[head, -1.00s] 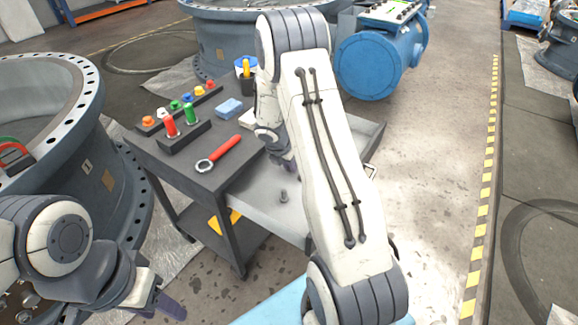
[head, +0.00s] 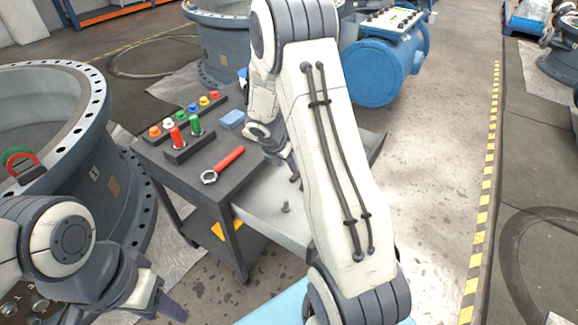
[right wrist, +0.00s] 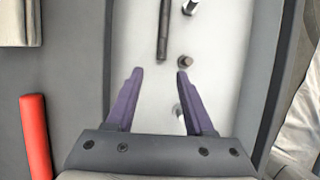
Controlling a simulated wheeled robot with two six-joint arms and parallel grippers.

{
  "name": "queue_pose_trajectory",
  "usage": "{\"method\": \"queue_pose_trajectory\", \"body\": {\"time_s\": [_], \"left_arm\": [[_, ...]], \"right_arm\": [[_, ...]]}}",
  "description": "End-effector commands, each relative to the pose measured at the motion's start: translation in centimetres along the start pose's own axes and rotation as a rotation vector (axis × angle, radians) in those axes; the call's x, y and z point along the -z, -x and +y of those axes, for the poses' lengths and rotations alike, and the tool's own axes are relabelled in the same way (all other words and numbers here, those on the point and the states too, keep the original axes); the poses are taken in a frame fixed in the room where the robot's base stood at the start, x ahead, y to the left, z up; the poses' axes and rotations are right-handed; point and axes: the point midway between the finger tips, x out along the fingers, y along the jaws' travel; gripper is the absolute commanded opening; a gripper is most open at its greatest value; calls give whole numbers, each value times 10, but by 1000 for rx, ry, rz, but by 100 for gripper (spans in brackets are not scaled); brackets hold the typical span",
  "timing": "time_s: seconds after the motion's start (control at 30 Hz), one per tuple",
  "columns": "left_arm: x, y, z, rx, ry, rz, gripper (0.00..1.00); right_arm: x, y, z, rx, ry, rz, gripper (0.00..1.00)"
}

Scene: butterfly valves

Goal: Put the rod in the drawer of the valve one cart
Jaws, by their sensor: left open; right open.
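The valve one cart (head: 225,170) stands at the middle left in the head view, with a dark top. Its pale grey drawer (head: 262,200) is open toward the right. In the right wrist view a dark, slim rod (right wrist: 164,32) lies over the pale drawer floor (right wrist: 140,45), just beyond my fingertips and not between them. My right gripper (right wrist: 158,72) is open and empty above the drawer; the arm hides most of it in the head view. My left gripper (head: 172,308) is open and empty at the lower left, away from the cart.
Several bolts stand in the drawer, one (right wrist: 185,62) close to my right fingertip. A large flanged valve (head: 75,140) stands left.

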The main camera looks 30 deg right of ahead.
Motion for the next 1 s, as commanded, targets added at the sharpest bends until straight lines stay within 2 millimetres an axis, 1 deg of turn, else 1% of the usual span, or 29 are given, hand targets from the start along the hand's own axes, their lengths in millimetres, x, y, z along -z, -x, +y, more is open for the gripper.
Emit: {"method": "queue_pose_trajectory", "body": {"time_s": [0.03,0.1,0.23,0.4,0.47,0.53,0.57,0.63,0.67,0.7,0.73,0.77,0.8,0.87,0.9,1.0], "left_arm": [[0,8,0,0,0,0,50],[1,11,1,0,0,0,50],[1,14,1,0,0,0,50],[1,14,1,0,0,0,50],[1,14,1,0,0,0,50],[1,14,1,0,0,0,50],[1,14,1,0,0,0,50],[1,14,1,0,0,0,50],[1,14,1,0,0,0,50],[1,14,1,0,0,0,50],[1,14,1,0,0,0,50],[1,14,1,0,0,0,50],[1,14,1,0,0,0,50],[1,14,1,0,0,0,50],[1,14,1,0,0,0,50],[1,14,1,0,0,0,50]], "right_arm": [[-1,13,1,-2,1,-1,53],[-1,22,0,-1,2,-1,53],[0,32,0,0,0,0,53],[1,36,0,0,-3,0,53],[6,43,3,-5,-25,2,53],[21,63,8,-16,-96,9,53],[30,75,11,-24,-142,15,53],[62,112,13,-39,-288,43,53],[79,130,12,-44,-362,63,53],[103,154,8,-45,-467,94,53],[122,171,2,-41,-549,120,53],[141,188,-6,-34,-627,150,53],[165,208,-18,-18,-731,191,53],[199,234,-40,21,-873,251,53],[219,248,-56,53,-956,289,53],[257,275,-94,147,-1123,362,53]]}}
